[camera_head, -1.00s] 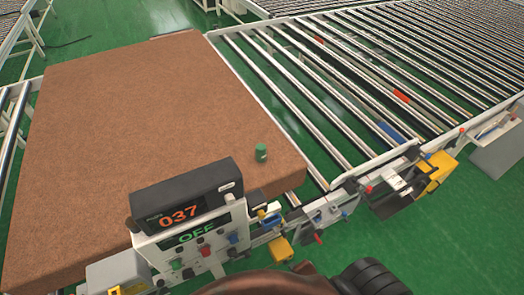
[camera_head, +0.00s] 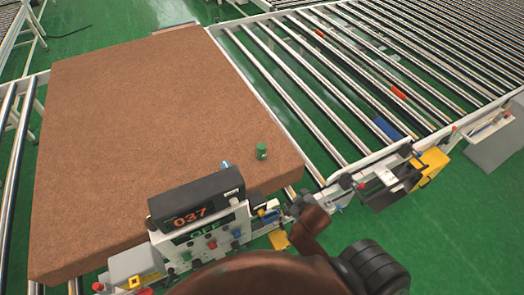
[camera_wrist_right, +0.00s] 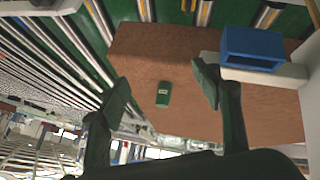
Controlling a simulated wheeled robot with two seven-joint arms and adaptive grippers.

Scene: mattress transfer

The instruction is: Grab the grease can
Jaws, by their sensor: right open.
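The grease can (camera_head: 262,151) is a small green cylinder standing upright on the brown mattress (camera_head: 150,110), near its front right corner. In the right wrist view the can (camera_wrist_right: 163,95) shows between and beyond the two dark fingers of my right gripper (camera_wrist_right: 160,78). Those fingers are spread wide, with nothing between them and apart from the can. My left gripper is not in view.
A control box with a display reading 037 (camera_head: 190,217) stands at the mattress's front edge, close to my arm. A roller conveyor (camera_head: 370,70) lies to the right. A blue box (camera_wrist_right: 252,47) is beside the right finger in the wrist view. The mattress top around the can is clear.

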